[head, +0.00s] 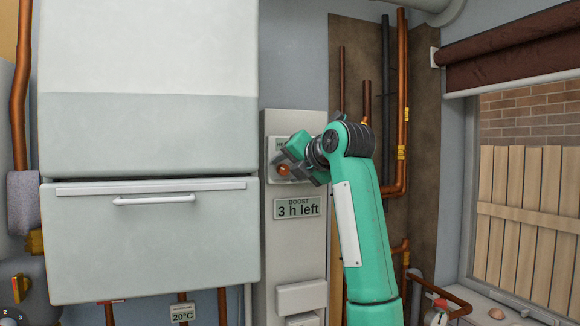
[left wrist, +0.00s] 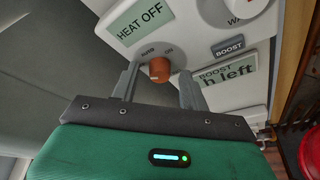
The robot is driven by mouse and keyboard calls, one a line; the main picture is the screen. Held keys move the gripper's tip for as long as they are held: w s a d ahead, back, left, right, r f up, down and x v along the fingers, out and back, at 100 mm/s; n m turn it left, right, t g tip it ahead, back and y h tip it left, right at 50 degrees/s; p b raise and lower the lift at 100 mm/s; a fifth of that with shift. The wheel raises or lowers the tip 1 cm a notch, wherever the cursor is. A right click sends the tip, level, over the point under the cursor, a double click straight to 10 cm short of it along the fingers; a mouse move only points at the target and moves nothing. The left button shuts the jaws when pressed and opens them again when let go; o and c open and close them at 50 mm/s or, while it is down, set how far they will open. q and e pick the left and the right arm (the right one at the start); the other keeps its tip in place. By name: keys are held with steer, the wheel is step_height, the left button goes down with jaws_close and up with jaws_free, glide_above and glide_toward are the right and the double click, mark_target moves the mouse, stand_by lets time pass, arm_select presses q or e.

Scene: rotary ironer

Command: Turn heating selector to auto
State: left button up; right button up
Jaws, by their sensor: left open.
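The heating selector is a small orange knob (head: 283,170) on the pale control panel (head: 277,145), left of my arm. It also shows in the left wrist view (left wrist: 160,70), below a display (left wrist: 140,22) reading "HEAT OFF". Small labels sit above the knob; one looks like "ON", the other is too small to read surely. My left gripper (head: 288,163) is at the panel, open, with one finger on each side of the knob in the left wrist view (left wrist: 158,76). Gaps show between fingers and knob. My right gripper is in neither view.
A second display (head: 298,208) reads "BOOST 3 h left". A white knob (left wrist: 235,7) and a "BOOST" button (left wrist: 228,47) are beside the selector. A large white cabinet (head: 150,140) stands left; copper pipes (head: 402,100) run right of my arm.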

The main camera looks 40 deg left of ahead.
arm_select(q)
steer(key=c, duration=1)
steer(key=shift+f, duration=0.1)
steer(key=shift+d+f+m+g+y+b, duration=0.15)
steer(key=shift+m+g+y+b, duration=0.15)
steer(key=shift+m+b, duration=0.45)
steer(key=m+b, duration=0.1)
steer(key=m+y+b, duration=0.1)
steer(key=shift+w+f+m+g, duration=0.15)
steer(key=shift+f+m+g, duration=0.05)
steer(key=shift+m+g, duration=0.15)
steer(key=m+y+b, duration=0.1)
steer(key=m+b, duration=0.1)
steer(key=m, duration=0.1)
steer(key=shift+f, duration=0.1)
steer(key=shift+m+y+b, duration=0.7)
steer(key=shift+m+b, duration=0.35)
steer(key=shift+m, duration=0.25)
